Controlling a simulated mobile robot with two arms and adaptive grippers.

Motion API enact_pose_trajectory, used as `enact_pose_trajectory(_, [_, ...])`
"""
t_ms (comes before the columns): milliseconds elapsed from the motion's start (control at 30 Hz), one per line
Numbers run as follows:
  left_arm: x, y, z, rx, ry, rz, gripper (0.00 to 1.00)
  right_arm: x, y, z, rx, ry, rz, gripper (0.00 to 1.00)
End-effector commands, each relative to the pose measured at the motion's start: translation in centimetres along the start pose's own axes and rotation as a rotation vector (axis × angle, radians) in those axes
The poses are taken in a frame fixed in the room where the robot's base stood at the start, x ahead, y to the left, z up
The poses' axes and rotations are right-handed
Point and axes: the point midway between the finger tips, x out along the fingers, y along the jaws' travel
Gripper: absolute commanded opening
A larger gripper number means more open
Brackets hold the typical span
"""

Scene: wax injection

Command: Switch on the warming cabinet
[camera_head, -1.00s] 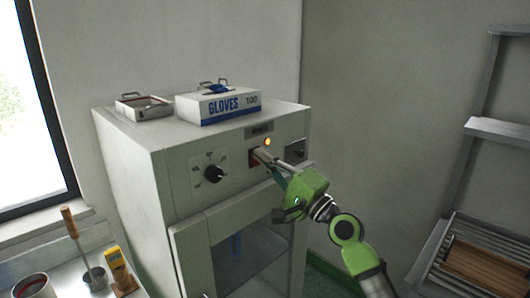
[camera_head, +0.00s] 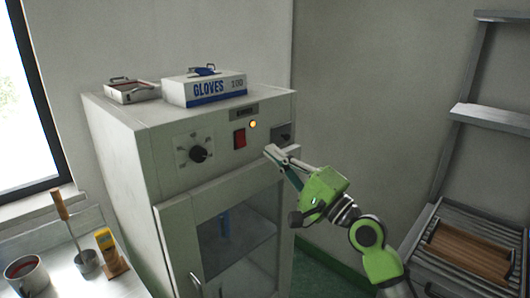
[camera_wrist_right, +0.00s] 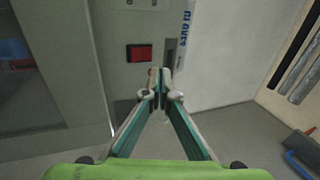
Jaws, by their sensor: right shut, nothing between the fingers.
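The warming cabinet (camera_head: 130,165) is a white box with a glass door (camera_head: 235,240) on its front. On its upper panel are a black dial (camera_head: 199,154), a red switch (camera_head: 239,138) and a small round lamp (camera_head: 253,125) that glows orange. The red switch also shows in the right wrist view (camera_wrist_right: 139,53). My right gripper (camera_head: 271,150) is shut and empty. Its fingertips are apart from the switch, to its right and a little lower, in front of the panel. In the right wrist view its fingertips (camera_wrist_right: 160,72) meet just right of the switch. My left gripper is not in view.
A glove box (camera_head: 205,88) and a metal tray (camera_head: 132,94) stand on the cabinet. A bench at lower left holds a red-filled pot (camera_head: 26,274) and tools. A grey rack (camera_head: 485,225) with wooden boards stands at the right.

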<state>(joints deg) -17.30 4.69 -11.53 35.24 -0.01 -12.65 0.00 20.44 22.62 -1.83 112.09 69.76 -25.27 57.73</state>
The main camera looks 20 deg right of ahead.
Motion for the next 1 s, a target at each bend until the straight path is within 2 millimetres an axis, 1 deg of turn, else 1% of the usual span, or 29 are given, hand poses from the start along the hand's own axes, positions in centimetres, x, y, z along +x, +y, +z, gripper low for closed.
enact_pose_trajectory(33, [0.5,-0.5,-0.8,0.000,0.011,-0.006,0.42,-1.0,0.0,0.0,-0.003,0.000,0.002,0.00])
enact_pose_trajectory(100, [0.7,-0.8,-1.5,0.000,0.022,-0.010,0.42,-2.0,-0.3,0.0,-0.003,0.001,0.001,0.00])
enact_pose_trajectory(233, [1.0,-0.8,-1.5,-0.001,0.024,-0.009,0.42,-3.2,-0.8,-0.1,-0.003,0.001,0.001,0.00])
enact_pose_trajectory(467, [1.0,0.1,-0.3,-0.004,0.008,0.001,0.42,-3.7,-1.1,0.0,0.000,0.000,0.001,0.00])
enact_pose_trajectory(800, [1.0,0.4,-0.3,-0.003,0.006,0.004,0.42,-3.6,-1.0,0.0,-0.001,0.001,0.001,0.00])
enact_pose_trajectory(867, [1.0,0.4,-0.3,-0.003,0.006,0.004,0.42,-3.6,-0.4,-0.3,-0.004,0.008,0.010,0.00])
enact_pose_trajectory(900, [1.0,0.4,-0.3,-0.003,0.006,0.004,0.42,-3.7,0.4,-0.7,-0.009,0.018,0.022,0.00])
enact_pose_trajectory(967, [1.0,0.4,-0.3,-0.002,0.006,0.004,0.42,-3.8,2.3,-1.6,-0.024,0.042,0.053,0.00])
enact_pose_trajectory(1000, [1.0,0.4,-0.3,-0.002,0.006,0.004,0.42,-3.9,4.2,-2.4,-0.039,0.063,0.083,0.00])
